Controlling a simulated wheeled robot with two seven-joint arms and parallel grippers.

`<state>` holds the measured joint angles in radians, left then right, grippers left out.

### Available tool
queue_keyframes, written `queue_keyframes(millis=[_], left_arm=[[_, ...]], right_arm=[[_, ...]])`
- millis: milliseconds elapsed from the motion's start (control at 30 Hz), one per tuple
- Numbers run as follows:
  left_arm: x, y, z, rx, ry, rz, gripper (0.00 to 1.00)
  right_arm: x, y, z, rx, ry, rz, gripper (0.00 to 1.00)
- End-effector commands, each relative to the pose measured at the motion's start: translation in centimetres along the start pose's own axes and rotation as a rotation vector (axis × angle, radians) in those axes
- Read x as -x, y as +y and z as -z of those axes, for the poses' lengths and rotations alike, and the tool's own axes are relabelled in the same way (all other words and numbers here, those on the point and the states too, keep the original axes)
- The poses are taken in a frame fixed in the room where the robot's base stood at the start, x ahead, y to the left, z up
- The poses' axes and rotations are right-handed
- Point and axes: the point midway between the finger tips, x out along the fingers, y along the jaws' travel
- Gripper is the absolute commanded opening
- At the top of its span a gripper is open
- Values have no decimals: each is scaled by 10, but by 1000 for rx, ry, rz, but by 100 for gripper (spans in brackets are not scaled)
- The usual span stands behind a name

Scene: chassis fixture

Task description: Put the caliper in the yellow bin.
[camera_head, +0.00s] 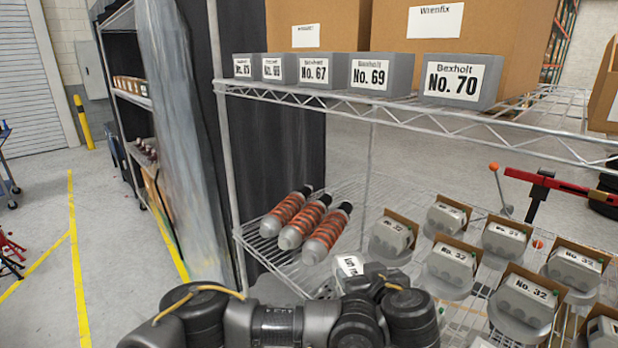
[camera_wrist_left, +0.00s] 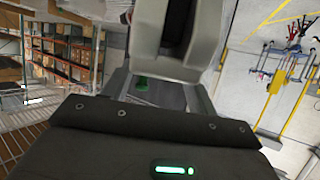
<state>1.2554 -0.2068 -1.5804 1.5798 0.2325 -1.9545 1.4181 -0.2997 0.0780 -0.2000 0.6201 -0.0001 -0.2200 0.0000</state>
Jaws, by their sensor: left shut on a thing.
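My left arm reaches in from the bottom of the head view, and its wrist hides most of the left gripper there. In the left wrist view the left gripper (camera_wrist_left: 160,98) is shut on a grey part, which I take to be the caliper (camera_wrist_left: 178,62); it has a dark slot and fills the top middle. In the head view a grey piece with a tilted white label (camera_head: 350,265) shows just beyond my wrist; it looks like the same part, but its lower side is hidden. I see no yellow bin. My right gripper is not in view.
Several grey labelled parts in brown holders (camera_head: 450,262) stand on the lower wire shelf. Orange-and-grey shock absorbers (camera_head: 308,222) lie to their left. The upper shelf edge (camera_head: 420,118) carries grey numbered boxes (camera_head: 462,82). Open floor (camera_head: 110,225) lies at left.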

Motion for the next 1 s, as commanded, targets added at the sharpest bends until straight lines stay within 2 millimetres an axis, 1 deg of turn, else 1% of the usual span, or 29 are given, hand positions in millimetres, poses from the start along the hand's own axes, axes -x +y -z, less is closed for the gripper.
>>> queue_keyframes(millis=[100,233,367,467,667,767,867,900,967,1000], left_arm=[[15,10,9,-35,3,-98,0],[22,10,21,-73,3,-190,0],[23,-2,32,-106,2,-266,0],[19,-19,41,-124,2,-317,0],[6,-67,58,-148,2,-377,0],[-2,-98,65,-149,2,-386,0],[-12,-138,70,-147,4,-379,0],[-16,-158,71,-143,4,-371,0],[-21,-187,72,-138,4,-353,0],[-24,-206,73,-134,7,-338,0]], right_arm=[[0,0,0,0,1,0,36],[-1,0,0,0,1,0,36],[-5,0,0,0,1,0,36],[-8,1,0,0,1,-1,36],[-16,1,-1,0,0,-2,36],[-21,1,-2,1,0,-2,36],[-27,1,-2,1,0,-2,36],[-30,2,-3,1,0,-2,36],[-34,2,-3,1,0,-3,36],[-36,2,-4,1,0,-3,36]])
